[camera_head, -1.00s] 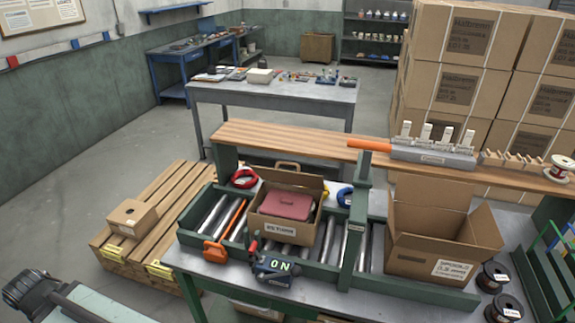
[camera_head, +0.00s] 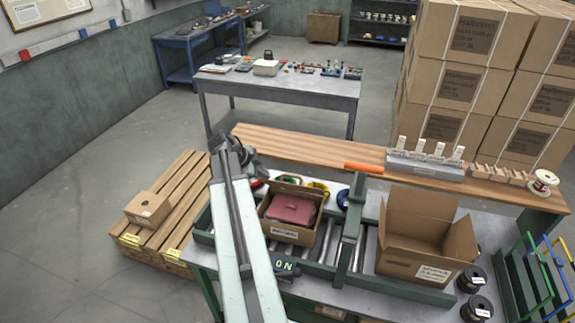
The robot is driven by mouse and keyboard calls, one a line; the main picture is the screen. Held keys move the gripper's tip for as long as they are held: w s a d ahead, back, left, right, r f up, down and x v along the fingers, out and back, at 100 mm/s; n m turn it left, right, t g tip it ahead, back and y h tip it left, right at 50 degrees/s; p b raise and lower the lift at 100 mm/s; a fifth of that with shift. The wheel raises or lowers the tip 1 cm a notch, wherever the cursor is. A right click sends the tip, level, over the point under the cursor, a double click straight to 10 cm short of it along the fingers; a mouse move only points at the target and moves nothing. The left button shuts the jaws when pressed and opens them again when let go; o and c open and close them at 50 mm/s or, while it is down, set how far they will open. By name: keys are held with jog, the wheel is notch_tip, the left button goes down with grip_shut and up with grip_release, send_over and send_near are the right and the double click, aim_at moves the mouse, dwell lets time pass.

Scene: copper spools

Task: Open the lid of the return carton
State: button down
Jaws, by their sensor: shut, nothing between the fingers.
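The return carton (camera_head: 284,232), a small brown box with a white label on its front, stands on the roller conveyor. A dull red, flat-topped thing (camera_head: 292,208) fills much of its opening; I cannot tell if this is a lid or contents. A cardboard edge stands up at the carton's back. My gripper (camera_head: 244,153) is shut and empty. In the picture it is above and left of the carton, near the left end of the wooden shelf, and looks apart from the carton. My arm hides the conveyor's left part.
A larger open carton (camera_head: 408,262) stands to the right, past a green post (camera_head: 351,232). The wooden shelf (camera_head: 300,148) runs behind, with an orange bar (camera_head: 363,168) on it. A lit display (camera_head: 284,266) sits in front. A pallet with a small box (camera_head: 147,209) is at left.

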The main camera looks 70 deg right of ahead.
jog(key=s+d+f+m+b, duration=0.1)
jog(key=s+d+f+b, duration=0.2)
jog(key=b, duration=0.1)
jog(key=s+d+f+m+b, duration=0.1)
jog(key=s+d+f+b, duration=0.2)
jog(key=s+d+b, duration=0.1)
jog(key=shift+d+f, duration=0.25)
jog(key=shift+d, duration=0.05)
jog(key=shift+r, duration=0.1)
